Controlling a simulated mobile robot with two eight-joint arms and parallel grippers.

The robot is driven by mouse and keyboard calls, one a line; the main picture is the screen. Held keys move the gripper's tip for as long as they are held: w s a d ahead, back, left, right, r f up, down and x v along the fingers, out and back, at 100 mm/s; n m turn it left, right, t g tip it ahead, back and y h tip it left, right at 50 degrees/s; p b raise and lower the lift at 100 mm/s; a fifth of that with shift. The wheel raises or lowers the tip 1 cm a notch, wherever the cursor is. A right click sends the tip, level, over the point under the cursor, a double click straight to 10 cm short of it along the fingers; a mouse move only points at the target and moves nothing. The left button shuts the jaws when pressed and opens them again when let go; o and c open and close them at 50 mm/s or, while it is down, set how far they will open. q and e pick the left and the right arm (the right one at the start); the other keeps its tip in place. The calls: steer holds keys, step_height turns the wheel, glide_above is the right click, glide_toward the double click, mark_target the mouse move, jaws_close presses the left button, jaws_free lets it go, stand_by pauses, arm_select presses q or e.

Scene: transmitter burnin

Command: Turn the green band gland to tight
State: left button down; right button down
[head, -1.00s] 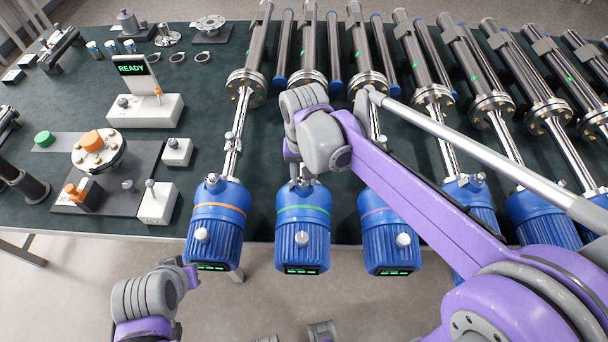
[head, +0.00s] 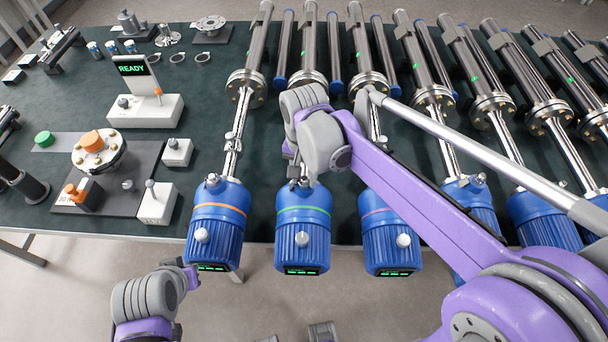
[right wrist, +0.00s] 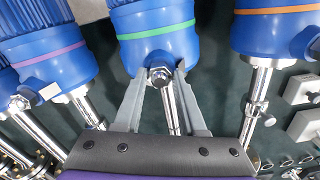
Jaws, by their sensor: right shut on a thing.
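The green band transmitter (head: 303,228) is a blue finned housing with a green ring, at the table's front edge in the head view. It also shows at the top of the right wrist view (right wrist: 150,32). Its gland, a metal hex nut (right wrist: 160,76), sits just under the green ring. My right gripper (right wrist: 162,72) is shut on this gland, one finger on each side. In the head view my right wrist covers most of the gland and the stem behind it. My left gripper (head: 190,274) is at the lower left, away from the transmitters; its fingers are too unclear to read.
An orange band transmitter (head: 217,225) stands to the left and a purple band one (head: 388,232) to the right, both close. A white box with a READY display (head: 146,108) and a grey fixture plate (head: 135,178) are on the left of the dark table.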

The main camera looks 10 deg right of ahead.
mark_target(304, 178)
steer(key=shift+c, duration=2.4)
jaws_free()
steer(key=shift+r, duration=0.1)
step_height(304, 178, up, 11)
steer(key=shift+p, duration=0.35)
steer(key=shift+f, duration=0.2)
